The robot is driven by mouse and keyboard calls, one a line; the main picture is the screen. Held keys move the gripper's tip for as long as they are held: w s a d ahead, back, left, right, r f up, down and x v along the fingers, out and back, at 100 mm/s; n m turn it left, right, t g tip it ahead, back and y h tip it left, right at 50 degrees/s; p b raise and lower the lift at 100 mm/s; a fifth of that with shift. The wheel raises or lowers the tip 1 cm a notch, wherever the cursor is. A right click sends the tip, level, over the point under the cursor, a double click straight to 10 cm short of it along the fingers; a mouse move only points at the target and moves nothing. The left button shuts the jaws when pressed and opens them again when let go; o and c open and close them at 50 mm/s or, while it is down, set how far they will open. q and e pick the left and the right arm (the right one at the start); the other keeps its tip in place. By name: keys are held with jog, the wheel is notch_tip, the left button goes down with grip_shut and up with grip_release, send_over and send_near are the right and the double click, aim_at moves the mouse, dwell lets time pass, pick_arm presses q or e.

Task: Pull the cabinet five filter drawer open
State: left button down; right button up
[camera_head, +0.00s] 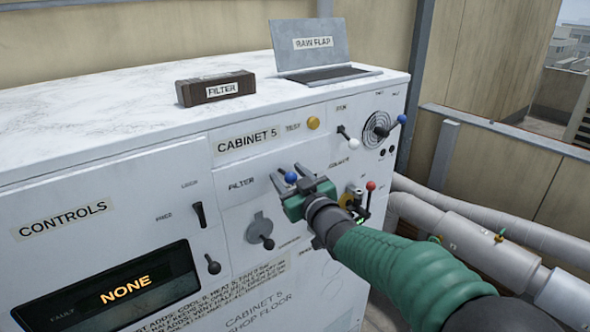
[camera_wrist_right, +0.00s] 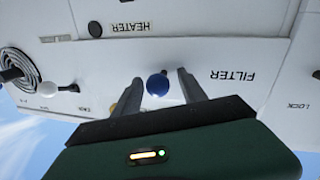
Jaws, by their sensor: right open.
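The white cabinet (camera_head: 130,130) carries a label reading CABINET 5 on its front. The word FILTER is printed on the front panel left of a blue ball knob (camera_head: 291,177). My right gripper (camera_head: 290,178) is open, with its two fingers on either side of the blue knob. In the right wrist view, which is upside down, the blue knob (camera_wrist_right: 158,84) sits between the open finger tips (camera_wrist_right: 160,85); I cannot tell whether they touch it. The drawer front appears flush with the panel, though my gripper hides part of it. My left gripper is not in view.
A dark FILTER block (camera_head: 215,88) and an open RAW FLAP lid (camera_head: 312,45) are on the cabinet top. A grey lever (camera_head: 262,232), a red-knobbed lever (camera_head: 370,187) and a white-knobbed lever (camera_head: 350,141) surround the gripper. Pipes (camera_head: 480,235) run at the right.

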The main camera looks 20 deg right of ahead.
jog(key=shift+d, duration=0.45)
jog(key=shift+s+d, duration=0.1)
jog(key=shift+c, duration=0.7)
jog(key=shift+s, duration=0.1)
jog(key=shift+c, duration=1.2)
jog(key=shift+a+r, duration=0.15)
jog(key=shift+a, duration=0.35)
grip_shut()
jog(key=shift+d, duration=0.1)
jog(key=shift+d, duration=0.15)
jog(key=shift+r, duration=0.25)
